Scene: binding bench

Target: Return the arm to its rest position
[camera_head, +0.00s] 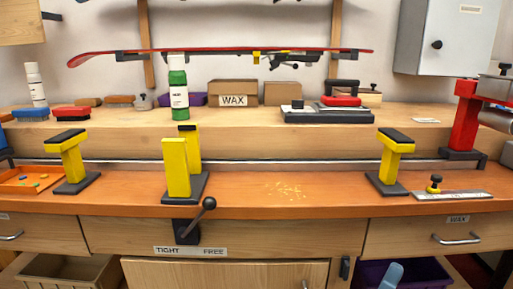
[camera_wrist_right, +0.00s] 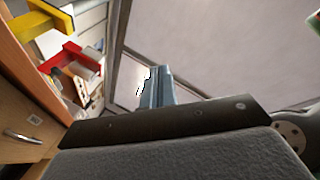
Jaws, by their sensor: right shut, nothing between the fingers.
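My right gripper (camera_head: 392,272) shows as a small blue-grey shape at the bottom edge of the head view, right of centre, low in front of the bench. It is apart from the bench top and holds nothing. In the right wrist view its blue-grey fingers (camera_wrist_right: 157,86) are together and shut, with pale floor or wall behind them. Most of the right arm is outside the head view. My left gripper is in neither view.
The wooden bench (camera_head: 285,205) has yellow vise posts (camera_head: 176,168) and a lever (camera_head: 198,218) at its front. A purple bin (camera_head: 435,274) stands beneath, behind my right gripper. The bench's front edge (camera_wrist_right: 22,75) shows left in the wrist view.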

